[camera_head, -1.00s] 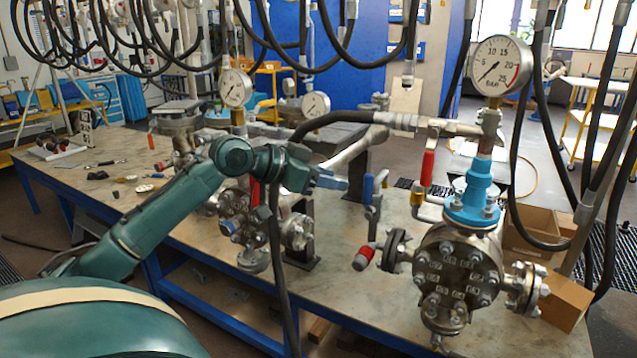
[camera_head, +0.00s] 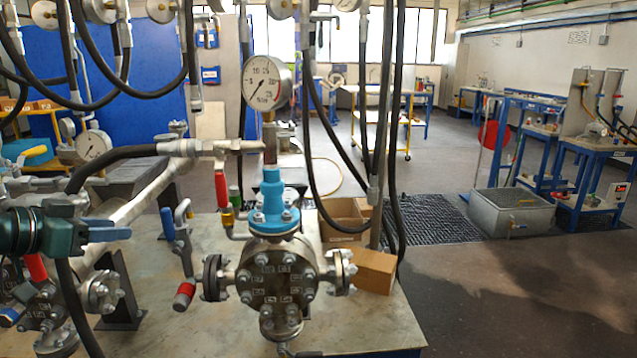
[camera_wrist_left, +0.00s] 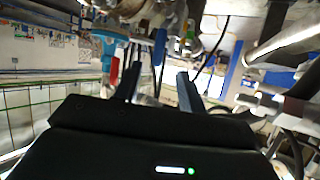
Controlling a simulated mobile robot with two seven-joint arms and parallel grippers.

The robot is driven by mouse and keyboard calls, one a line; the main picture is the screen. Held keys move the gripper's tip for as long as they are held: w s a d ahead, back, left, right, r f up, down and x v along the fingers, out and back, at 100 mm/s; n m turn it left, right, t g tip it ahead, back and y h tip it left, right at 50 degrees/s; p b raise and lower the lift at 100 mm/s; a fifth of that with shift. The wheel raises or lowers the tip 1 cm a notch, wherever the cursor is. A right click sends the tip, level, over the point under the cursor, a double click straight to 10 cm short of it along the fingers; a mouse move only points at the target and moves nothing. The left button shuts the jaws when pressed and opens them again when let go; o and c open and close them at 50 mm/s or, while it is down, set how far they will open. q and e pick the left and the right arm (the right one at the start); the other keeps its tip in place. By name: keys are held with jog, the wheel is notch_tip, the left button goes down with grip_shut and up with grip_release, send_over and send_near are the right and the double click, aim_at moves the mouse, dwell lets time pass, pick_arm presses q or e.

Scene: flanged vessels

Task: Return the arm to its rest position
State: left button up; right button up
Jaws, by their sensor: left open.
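My left gripper (camera_head: 112,230) is at the left of the head view, its blue fingers pointing right. It is open and empty, with a gap between its two fingers in the left wrist view (camera_wrist_left: 162,88). It appears left of a blue-handled valve (camera_head: 168,224) on the workbench, with a visible gap between them. The round flanged vessel (camera_head: 275,277) with a blue neck (camera_head: 272,205) and a pressure gauge (camera_head: 267,83) stands upright further right. My right gripper is not in view.
A red-handled valve (camera_head: 221,190) and a red-ended fitting (camera_head: 184,294) are beside the vessel. Black hoses (camera_head: 390,120) hang around the bench. Cardboard boxes (camera_head: 368,270) stand behind the vessel at right. Floor (camera_head: 500,290) is open beyond the bench's right edge.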

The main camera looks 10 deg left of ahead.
pick_arm(q)
jog(key=s+d+f+n+g+y+p, duration=0.1)
jog(key=s+d+f, duration=0.15)
jog(key=f, duration=0.65)
jog(key=s+d+f, duration=0.1)
jog(key=d+f, duration=0.2)
jog(key=f, duration=0.5)
jog(key=s+d+f+n+g+y+p, duration=0.1)
jog(key=s+d+f, duration=0.15)
jog(key=f, duration=0.65)
jog(key=s+d+f, duration=0.3)
jog(key=s+d, duration=0.1)
jog(key=d, duration=0.3)
jog(key=s+d+f+p, duration=0.1)
jog(key=s+d+f, duration=0.2)
jog(key=d, duration=0.4)
jog(key=s+d+f+m, duration=0.1)
jog(key=s+d+f, duration=0.1)
jog(key=s+d, duration=0.3)
jog(key=shift+s+d+f+h+p, duration=0.3)
jog(key=shift+d+f+h, duration=0.1)
jog(key=shift+d, duration=0.5)
jog(key=shift+w, duration=0.1)
